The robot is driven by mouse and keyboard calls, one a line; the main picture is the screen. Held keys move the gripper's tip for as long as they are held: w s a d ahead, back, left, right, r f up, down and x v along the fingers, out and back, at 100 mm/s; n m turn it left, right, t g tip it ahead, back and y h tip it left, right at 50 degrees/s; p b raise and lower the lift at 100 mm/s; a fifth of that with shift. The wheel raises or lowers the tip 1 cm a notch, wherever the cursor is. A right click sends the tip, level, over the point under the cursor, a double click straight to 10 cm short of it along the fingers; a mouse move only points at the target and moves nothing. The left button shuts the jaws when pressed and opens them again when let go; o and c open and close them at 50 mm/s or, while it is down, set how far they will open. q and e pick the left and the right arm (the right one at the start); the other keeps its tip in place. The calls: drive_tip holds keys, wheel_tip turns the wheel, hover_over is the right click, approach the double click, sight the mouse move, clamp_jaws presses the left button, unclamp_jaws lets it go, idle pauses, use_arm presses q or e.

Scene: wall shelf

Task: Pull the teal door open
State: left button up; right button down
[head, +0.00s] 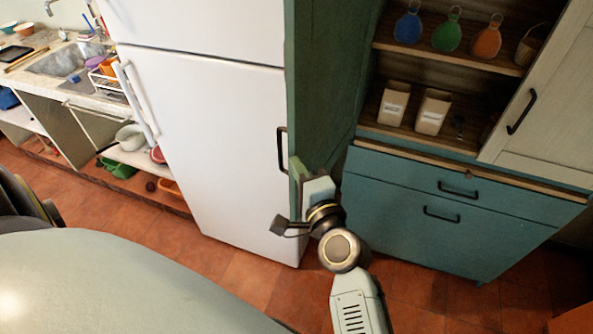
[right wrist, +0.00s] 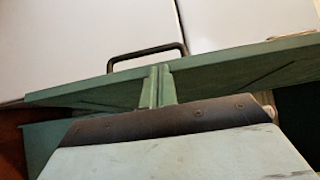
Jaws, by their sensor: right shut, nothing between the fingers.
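The teal door (head: 325,80) stands swung out from the wall shelf, beside the white fridge, and the shelf behind it is exposed. Its black handle (head: 282,150) is on the face turned toward the fridge. My right gripper (head: 299,168) is at the door's lower part, on the shelf side. In the right wrist view the gripper's two fingers (right wrist: 158,84) are pressed together, empty, against or very near the door (right wrist: 215,72); contact is hard to tell. The handle (right wrist: 148,54) shows beyond the door's edge, apart from the fingers. My left gripper is out of view.
The white fridge (head: 210,130) stands close to the door's left. The open shelf holds blue, green and orange tags (head: 446,36) and two cream containers (head: 433,111). A teal drawer cabinet (head: 440,220) is below, and a pale door (head: 540,110) is at right. Tiled floor (head: 250,278) shows below.

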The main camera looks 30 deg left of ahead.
drive_tip(key=shift+d, duration=0.1)
drive_tip(key=s+d, duration=0.6)
drive_tip(key=s, duration=0.3)
drive_tip(key=shift+s+d+p, duration=0.15)
drive_tip(key=shift+d+p, duration=0.25)
drive_tip(key=shift+f, duration=0.1)
